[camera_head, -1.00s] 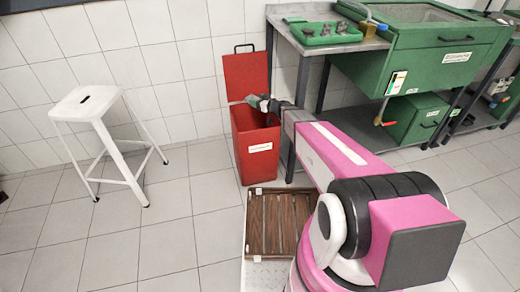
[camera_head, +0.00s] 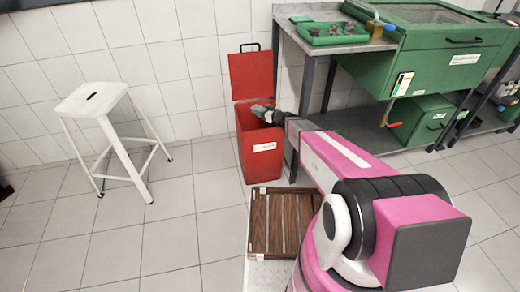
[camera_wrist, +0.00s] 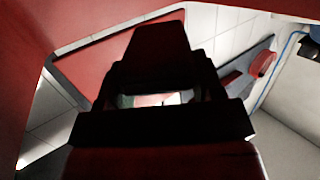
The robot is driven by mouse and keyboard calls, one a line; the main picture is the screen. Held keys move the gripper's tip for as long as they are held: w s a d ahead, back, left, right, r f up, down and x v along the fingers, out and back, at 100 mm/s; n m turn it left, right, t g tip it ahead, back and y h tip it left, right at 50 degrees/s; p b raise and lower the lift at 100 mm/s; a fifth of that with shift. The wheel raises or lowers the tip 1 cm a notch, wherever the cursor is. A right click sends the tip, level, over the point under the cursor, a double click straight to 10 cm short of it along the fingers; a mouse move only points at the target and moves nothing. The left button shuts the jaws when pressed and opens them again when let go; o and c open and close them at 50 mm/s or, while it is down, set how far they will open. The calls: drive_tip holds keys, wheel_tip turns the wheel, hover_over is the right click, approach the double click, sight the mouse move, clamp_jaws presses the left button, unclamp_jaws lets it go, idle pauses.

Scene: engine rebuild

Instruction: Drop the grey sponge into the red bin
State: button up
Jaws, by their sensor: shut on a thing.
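The red bin (camera_head: 258,160) stands on the floor against the tiled wall, its lid (camera_head: 251,76) raised at the back. My gripper (camera_head: 266,113) is at the bin's open mouth, reaching in from the right. It is shut on the grey sponge (camera_head: 258,109), a small grey-green piece at the fingertips, over the opening. In the wrist view my gripper (camera_wrist: 155,98) is a dark silhouette with red bin surfaces around it. The sponge cannot be made out clearly there, and the bin's inside is mostly hidden.
A green workbench (camera_head: 440,60) with a green tray (camera_head: 330,33) of parts stands right of the bin. A white stool (camera_head: 92,100) is at left. A brown slatted crate (camera_head: 256,222) lies in front of the bin. The floor between stool and bin is clear.

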drive_tip(key=o, duration=1)
